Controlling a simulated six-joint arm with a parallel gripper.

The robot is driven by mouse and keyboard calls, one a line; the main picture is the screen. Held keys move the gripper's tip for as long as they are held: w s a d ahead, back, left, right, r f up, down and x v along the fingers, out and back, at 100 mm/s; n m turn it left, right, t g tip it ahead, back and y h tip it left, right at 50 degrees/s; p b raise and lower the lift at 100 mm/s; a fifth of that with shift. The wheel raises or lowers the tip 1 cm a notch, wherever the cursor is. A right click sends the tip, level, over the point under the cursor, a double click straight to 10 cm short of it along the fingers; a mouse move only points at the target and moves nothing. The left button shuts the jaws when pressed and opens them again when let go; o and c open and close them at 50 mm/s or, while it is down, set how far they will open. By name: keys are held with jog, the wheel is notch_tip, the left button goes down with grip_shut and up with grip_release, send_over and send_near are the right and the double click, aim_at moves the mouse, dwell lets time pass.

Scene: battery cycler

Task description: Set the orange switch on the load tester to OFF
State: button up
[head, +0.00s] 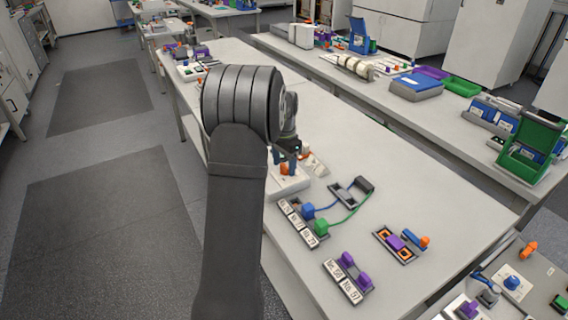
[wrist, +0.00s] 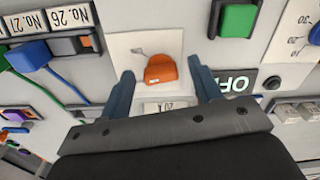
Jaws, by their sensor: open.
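The orange switch (wrist: 161,71) sits on a white square plate (wrist: 125,45) of the load tester, near the middle of the wrist view. My gripper (wrist: 161,68) is open, with one blue finger on each side of the switch in that view. I cannot tell whether either finger touches it. An upside-down OFF label (wrist: 236,83) is partly hidden by the right finger. In the head view my gripper (head: 286,153) is small and partly behind my arm, over the pale load tester (head: 290,186), where some orange shows.
In the wrist view a green switch (wrist: 237,20) and a blue knob (wrist: 316,35) lie to the right. A blue plug (wrist: 28,56) with cables lies left. In the head view, battery trays with a green plug (head: 321,227) stand close by on the bench.

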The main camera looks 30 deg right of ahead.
jog(key=c, duration=1)
jog(key=shift+n, duration=0.4)
jog(key=shift+s+n, duration=0.1)
jog(key=shift+n, duration=2.2)
jog(key=o, duration=1)
